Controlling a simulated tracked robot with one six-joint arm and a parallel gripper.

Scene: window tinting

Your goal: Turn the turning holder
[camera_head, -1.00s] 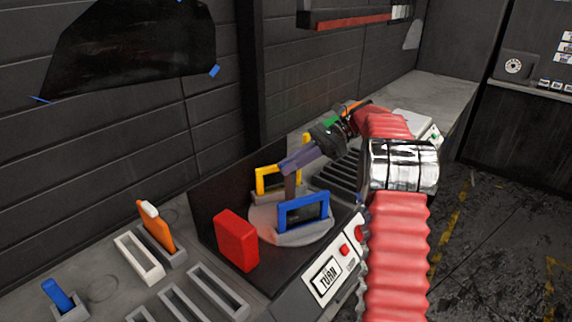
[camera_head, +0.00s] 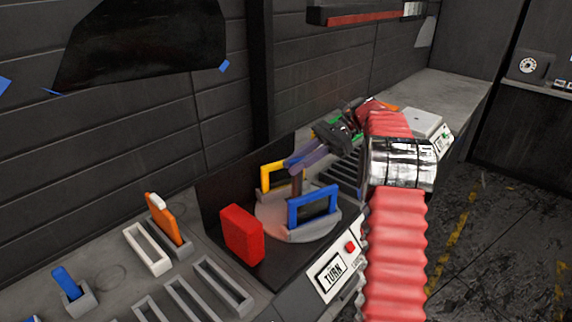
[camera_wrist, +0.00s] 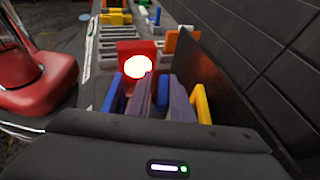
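The turning holder (camera_head: 268,219) is a round grey disc on a dark stand. It bears a blue frame (camera_head: 291,212) at the front and a yellow frame (camera_head: 265,176) behind. Whether the fingertips touch the disc cannot be told. A panel labelled TURN (camera_head: 332,276) with a red button (camera_head: 350,247) is at the stand's front.
A red block (camera_head: 241,236) stands at the left of the disc; in the wrist view its face (camera_wrist: 124,51) has a bright lit spot. Slotted holders (camera_head: 147,249), an orange tool (camera_head: 160,220) and a blue tool (camera_head: 65,281) are further left. A dark wall rises behind the bench.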

